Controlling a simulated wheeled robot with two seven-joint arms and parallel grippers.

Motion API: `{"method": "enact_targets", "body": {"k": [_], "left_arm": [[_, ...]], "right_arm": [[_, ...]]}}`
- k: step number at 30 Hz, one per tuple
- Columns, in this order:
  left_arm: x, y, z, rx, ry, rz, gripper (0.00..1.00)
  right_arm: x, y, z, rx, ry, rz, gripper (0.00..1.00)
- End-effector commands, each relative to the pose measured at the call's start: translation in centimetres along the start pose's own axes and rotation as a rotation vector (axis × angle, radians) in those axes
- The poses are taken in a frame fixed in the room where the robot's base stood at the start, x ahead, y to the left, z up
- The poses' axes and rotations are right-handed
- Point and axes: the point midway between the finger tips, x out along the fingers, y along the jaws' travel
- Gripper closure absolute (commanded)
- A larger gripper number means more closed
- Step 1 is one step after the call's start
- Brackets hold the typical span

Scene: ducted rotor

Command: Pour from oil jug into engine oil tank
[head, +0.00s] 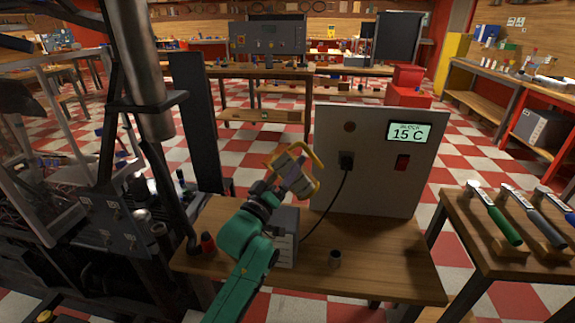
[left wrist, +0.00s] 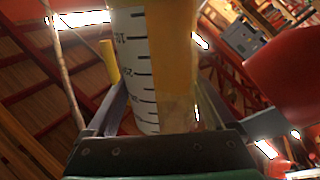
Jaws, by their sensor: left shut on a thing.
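My left gripper (head: 291,183) is shut on the oil jug (head: 282,162), above the wooden table. The jug has a yellow handle and looks tilted in the head view. The left wrist view shows the jug's body (left wrist: 140,70) between the fingers of my left gripper (left wrist: 160,100), with a white marked scale and amber colour. Its mouth is not clear, and no oil stream shows. A grey box (head: 286,243), possibly the engine oil tank, stands below the gripper, partly hidden by my green arm. My right gripper is not in view.
A panel (head: 385,185) reading 15 C stands behind, with a black cable (head: 327,215) running down from it. A small dark cup (head: 335,258) and a red-topped thing (head: 208,243) stand on the table (head: 390,270).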

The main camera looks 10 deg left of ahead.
Motion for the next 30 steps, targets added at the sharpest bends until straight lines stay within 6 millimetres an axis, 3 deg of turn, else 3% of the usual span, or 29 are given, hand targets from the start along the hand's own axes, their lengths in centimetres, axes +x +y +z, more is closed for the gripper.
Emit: {"method": "enact_targets", "body": {"k": [1, 15, 18, 26, 30], "left_arm": [[0.5, 0.9, -1.7, 0.047, -0.018, 0.002, 1.00], [1.3, 2.5, -5.4, 0.413, -0.207, 0.000, 1.00], [1.3, 2.5, -5.6, 0.467, -0.233, 0.000, 1.00], [1.2, 2.1, -5.2, 0.480, -0.241, 0.000, 1.00], [1.1, 2.0, -5.7, 0.551, -0.277, -0.002, 1.00]], "right_arm": [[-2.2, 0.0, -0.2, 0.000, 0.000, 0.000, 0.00], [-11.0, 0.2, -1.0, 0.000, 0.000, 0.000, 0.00], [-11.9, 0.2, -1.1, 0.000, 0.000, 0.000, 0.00], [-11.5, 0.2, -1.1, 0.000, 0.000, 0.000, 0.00], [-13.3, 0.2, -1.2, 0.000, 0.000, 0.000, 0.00]]}}
